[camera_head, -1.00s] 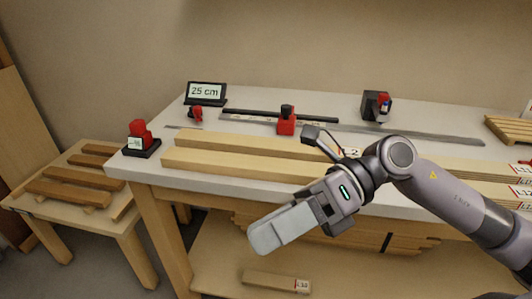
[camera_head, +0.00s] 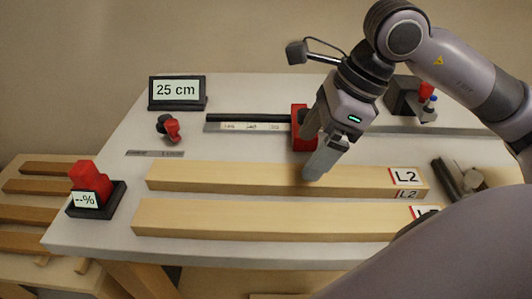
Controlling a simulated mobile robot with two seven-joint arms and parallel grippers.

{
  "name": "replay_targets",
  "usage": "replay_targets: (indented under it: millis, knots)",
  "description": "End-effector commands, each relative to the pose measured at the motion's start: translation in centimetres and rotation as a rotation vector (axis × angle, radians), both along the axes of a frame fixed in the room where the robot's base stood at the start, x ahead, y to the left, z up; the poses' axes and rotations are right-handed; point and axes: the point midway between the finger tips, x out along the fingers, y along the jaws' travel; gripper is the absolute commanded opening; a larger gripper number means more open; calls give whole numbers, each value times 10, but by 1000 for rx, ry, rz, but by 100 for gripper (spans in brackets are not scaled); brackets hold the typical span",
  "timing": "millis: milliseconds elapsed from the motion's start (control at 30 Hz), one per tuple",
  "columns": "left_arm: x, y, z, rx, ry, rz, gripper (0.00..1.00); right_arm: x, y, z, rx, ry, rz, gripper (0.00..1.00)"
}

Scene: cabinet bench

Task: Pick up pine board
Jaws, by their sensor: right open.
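Two long pale pine boards lie side by side on the white bench top. The back board (camera_head: 240,179) carries an L2 label at its right end. The front board (camera_head: 260,217) has a label at its right end that my arm partly hides. My right gripper (camera_head: 315,172) points down at the back board, with its fingertips at or just above the board's top near its middle. Its jaws are open, though the fingers overlap in this view, and I cannot tell whether they touch the wood. My left gripper is out of view.
A display reading 25 cm (camera_head: 177,91) stands at the back left. A red moisture meter (camera_head: 90,187) sits at the left edge. A red block (camera_head: 301,127) on a dark rail is right behind my gripper. Darker boards (camera_head: 30,213) lie on a low table at left.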

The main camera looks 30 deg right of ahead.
Motion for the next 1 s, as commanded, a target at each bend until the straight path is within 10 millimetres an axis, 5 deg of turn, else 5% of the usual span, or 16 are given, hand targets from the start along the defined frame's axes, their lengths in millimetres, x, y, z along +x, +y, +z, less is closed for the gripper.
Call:
replay_targets:
  millis: [267,633,933,1000]
  knots:
    - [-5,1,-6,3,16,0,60,3,6,-15,2,3,2,88]
    - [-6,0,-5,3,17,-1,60,12,21,-61,2,3,4,88]
    - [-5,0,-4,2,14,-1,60,14,23,-66,2,-1,2,88]
    - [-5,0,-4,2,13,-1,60,14,23,-66,2,-1,2,69]
